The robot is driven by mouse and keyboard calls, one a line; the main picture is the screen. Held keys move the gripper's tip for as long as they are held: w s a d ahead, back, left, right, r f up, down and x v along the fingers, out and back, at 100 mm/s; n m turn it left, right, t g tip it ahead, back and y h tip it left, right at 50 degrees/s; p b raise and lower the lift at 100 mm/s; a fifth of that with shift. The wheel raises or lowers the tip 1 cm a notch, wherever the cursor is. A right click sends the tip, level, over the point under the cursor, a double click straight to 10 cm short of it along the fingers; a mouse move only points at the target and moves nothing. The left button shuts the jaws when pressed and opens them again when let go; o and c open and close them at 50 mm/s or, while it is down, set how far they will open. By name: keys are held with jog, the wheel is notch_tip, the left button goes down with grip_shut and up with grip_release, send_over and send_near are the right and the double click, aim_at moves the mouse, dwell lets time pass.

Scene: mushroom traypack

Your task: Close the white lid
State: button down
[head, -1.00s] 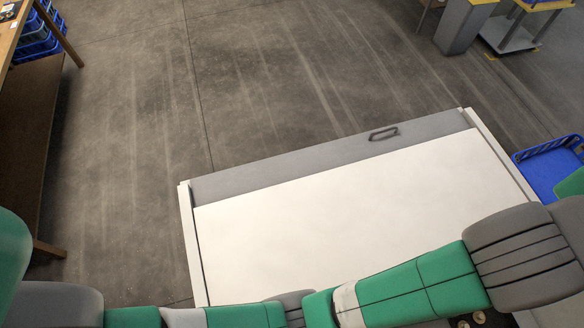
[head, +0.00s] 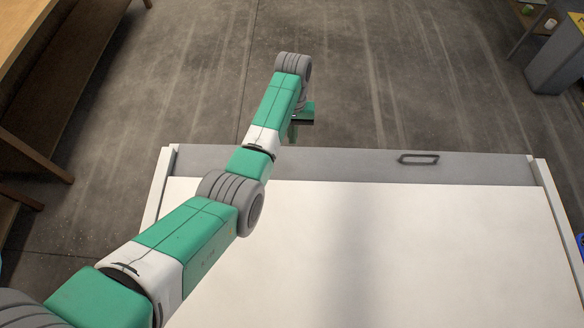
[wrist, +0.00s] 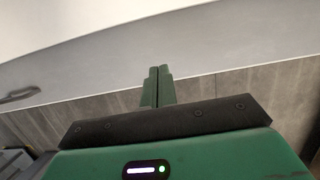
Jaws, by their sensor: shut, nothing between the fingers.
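The white lid (head: 400,245) is a broad flat panel filling the lower right of the head view. A grey strip (head: 330,164) with a dark handle (head: 418,159) runs along its far edge. My gripper (head: 294,132) is beyond that far edge, left of the handle, over the floor in the picture. In the wrist view, my gripper's green fingers (wrist: 158,72) are together and empty, pointing toward the grey strip (wrist: 200,58). The handle (wrist: 20,95) shows at the left there, apart from the fingers. Whether the fingers touch the strip I cannot tell.
Raised white side rails (head: 560,205) flank the lid. A wooden table (head: 50,40) stands at the upper left. A grey cabinet (head: 560,65) stands at the upper right. The concrete floor (head: 400,70) beyond the lid is clear.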

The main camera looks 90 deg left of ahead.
aim_at(292, 169)
jog(key=b+x, duration=0.2)
jog(key=x, duration=0.8)
jog(key=shift+w+d+f, duration=0.1)
jog(key=shift+d+f, duration=0.05)
jog(key=d, duration=0.1)
jog(key=d+p, duration=0.1)
jog(key=shift+d+r+p, duration=0.25)
jog(key=shift+d+p, duration=0.1)
jog(key=shift+d, duration=0.55)
